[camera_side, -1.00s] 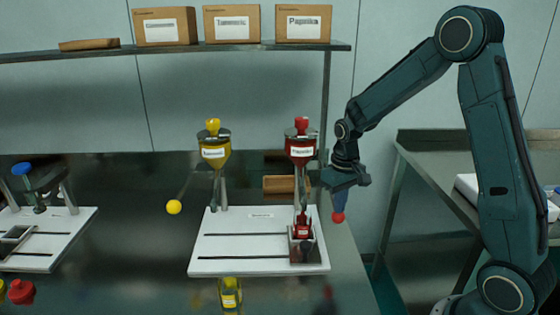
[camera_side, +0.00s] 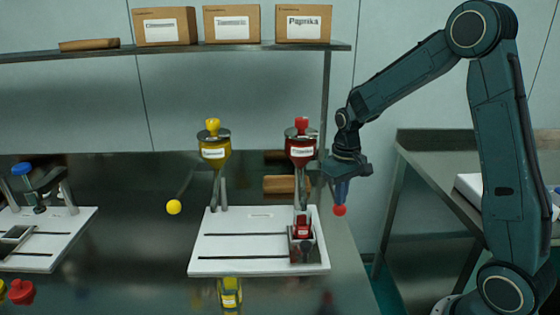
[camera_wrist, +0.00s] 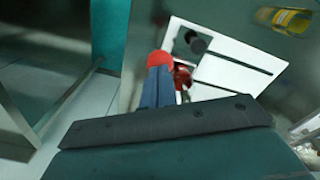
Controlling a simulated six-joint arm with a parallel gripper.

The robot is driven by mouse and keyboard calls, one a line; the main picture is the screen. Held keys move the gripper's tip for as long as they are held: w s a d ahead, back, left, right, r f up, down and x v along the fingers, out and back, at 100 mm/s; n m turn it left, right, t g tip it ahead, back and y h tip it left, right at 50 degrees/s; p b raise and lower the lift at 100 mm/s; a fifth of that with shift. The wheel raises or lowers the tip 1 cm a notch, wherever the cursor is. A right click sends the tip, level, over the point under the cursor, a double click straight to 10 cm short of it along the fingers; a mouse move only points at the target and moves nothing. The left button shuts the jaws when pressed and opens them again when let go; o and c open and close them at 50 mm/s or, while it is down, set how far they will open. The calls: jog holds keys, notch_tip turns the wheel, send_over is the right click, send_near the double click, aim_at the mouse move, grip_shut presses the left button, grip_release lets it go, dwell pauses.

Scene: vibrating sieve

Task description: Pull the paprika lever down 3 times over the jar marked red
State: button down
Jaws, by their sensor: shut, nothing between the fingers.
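The red paprika dispenser (camera_side: 301,150) stands at the right of a white board (camera_side: 220,258). Its lever's red ball (camera_side: 339,210) is to the right of the board and also shows in the wrist view (camera_wrist: 160,57). My gripper (camera_side: 341,195) is shut and points down, its fingertips right above the ball and seemingly touching it. In the wrist view the fingers (camera_wrist: 158,76) reach up to the ball. A small red jar (camera_side: 302,228) stands in a metal holder (camera_side: 303,250) under the dispenser. Its label is too small to read, and the lever rod is hard to see.
A yellow dispenser (camera_side: 215,155) with a yellow lever ball (camera_side: 174,207) stands at left. A yellow jar (camera_side: 229,292) is in front of the board. Another white station (camera_side: 50,255) is farther left. Labelled boxes (camera_side: 303,24) sit on the shelf (camera_side: 100,53).

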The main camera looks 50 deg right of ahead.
jog(key=shift+r, duration=3.35)
jog(key=shift+r, duration=0.1)
notch_tip(320, 180, up, 3)
jog(key=shift+r, duration=0.1)
jog(key=shift+f, duration=3.35)
jog(key=shift+f, duration=0.15)
jog(key=shift+f, duration=0.35)
